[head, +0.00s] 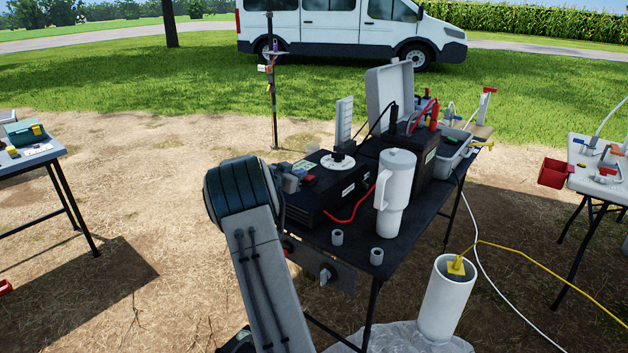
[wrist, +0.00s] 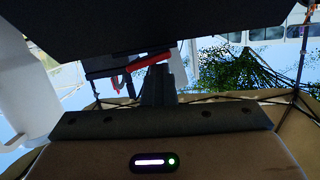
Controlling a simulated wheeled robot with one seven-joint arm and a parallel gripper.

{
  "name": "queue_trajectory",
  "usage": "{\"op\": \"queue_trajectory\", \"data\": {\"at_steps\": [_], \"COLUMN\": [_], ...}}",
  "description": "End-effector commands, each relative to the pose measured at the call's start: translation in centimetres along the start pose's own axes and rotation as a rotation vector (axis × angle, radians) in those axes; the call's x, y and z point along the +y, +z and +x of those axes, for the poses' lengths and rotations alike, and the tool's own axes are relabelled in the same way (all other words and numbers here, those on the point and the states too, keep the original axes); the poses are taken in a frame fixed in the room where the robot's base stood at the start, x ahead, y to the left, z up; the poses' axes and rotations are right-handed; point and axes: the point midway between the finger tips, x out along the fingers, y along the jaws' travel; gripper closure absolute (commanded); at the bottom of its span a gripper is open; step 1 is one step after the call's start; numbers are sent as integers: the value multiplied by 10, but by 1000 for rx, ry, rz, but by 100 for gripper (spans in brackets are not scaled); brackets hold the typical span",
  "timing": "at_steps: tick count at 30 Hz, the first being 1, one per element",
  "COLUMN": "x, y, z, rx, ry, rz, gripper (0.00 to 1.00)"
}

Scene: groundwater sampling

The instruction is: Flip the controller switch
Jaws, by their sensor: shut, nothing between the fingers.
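The black controller box (head: 327,205) sits on the dark table, with a white dial-like disc (head: 338,162) on top. Which part of it is the switch is too small to tell. My gripper (wrist: 158,88) is shut and empty in the wrist view, below a large dark surface (wrist: 100,25) that I cannot identify. The head view does not clearly show my gripper; my arm covers the box's left side.
A white handled mug (head: 396,190) stands right of the box and fills the left of the wrist view (wrist: 25,90). Two small grey cups (head: 376,256) stand at the table's front. An open case (head: 390,92) is behind. A white pipe (head: 446,300) stands on the ground at right.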

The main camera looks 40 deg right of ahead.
Motion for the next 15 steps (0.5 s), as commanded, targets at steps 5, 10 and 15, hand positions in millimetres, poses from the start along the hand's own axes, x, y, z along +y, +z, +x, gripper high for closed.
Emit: {"op": "queue_trajectory", "data": {"at_steps": [5,10,15], "x": [2,-1,-6], "y": [2,-10,-42], "z": [0,-3,-11], "rx": [-4,-1,2], "ry": [4,1,1], "rz": [-4,0,4], "gripper": [100,100,100]}}
